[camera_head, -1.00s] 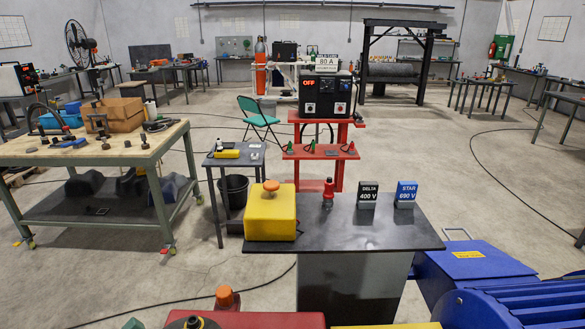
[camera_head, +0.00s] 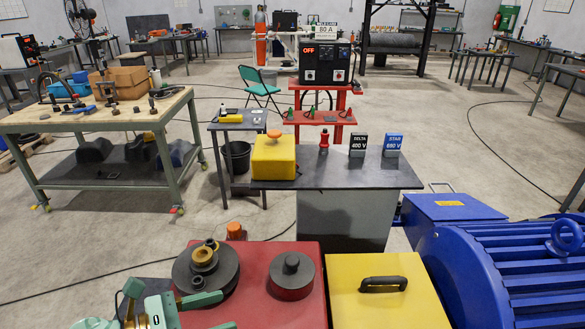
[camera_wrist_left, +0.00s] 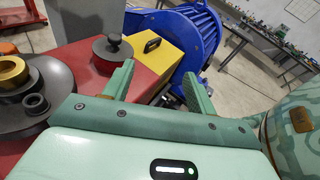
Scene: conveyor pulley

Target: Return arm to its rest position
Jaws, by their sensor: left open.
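My left gripper (camera_head: 224,310) is pale green and shows at the lower left of the head view, over the front of a red bench top (camera_head: 255,258). In the left wrist view its two fingers (camera_wrist_left: 158,76) stand wide apart with nothing between them. A dark stepped pulley with a brass-coloured hub (camera_head: 203,257) lies on the red top just behind the gripper. A dark round knobbed weight (camera_head: 291,264) stands to its right. Both also show in the left wrist view, left of or beyond the fingers. My right gripper is not in view.
A yellow box with a black handle (camera_head: 385,284) and a large blue ribbed motor (camera_head: 505,265) stand right of the red top. A dark table (camera_head: 370,178) stands behind, with a yellow button box (camera_head: 273,160). A wooden workbench (camera_head: 90,120) is at left. Bare floor lies between.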

